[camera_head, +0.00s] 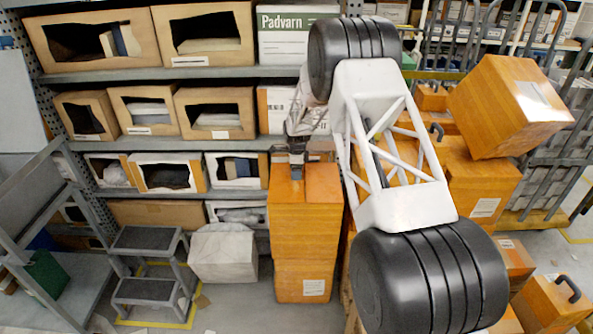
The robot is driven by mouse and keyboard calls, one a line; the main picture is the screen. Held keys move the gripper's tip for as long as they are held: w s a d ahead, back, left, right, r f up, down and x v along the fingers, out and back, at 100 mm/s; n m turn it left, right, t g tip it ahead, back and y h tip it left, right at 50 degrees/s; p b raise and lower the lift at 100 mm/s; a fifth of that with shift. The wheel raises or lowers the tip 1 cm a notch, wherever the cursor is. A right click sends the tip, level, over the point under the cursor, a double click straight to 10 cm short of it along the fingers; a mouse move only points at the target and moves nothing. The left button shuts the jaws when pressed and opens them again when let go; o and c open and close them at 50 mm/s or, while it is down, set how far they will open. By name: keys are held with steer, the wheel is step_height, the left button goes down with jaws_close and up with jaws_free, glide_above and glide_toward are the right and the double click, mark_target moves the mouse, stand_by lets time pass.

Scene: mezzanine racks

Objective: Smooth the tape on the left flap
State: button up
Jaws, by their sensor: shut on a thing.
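An orange carton (304,225) stands upright in the middle, stacked on another orange carton (303,281) with a white label. My gripper (297,174) points down at the top of the upper carton, near its back left part. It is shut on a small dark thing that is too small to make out. I cannot tell whether that thing touches the carton. The gripper hides part of the carton's top. The left flap and any tape on it are too small to tell apart.
Shelves (200,142) with open cartons stand behind and to the left. A grey step stool (147,268) and a crumpled pale box (223,253) stand left of the stack. More orange cartons (511,105) are piled close on the right, beyond my arm. Some floor (245,308) is clear in front.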

mark_target(296, 194)
steer(key=shift+s+f, duration=0.1)
steer(key=shift+s, duration=6.45)
step_height(296, 194, up, 9)
steer(key=shift+f, duration=0.2)
steer(key=shift+w, duration=0.1)
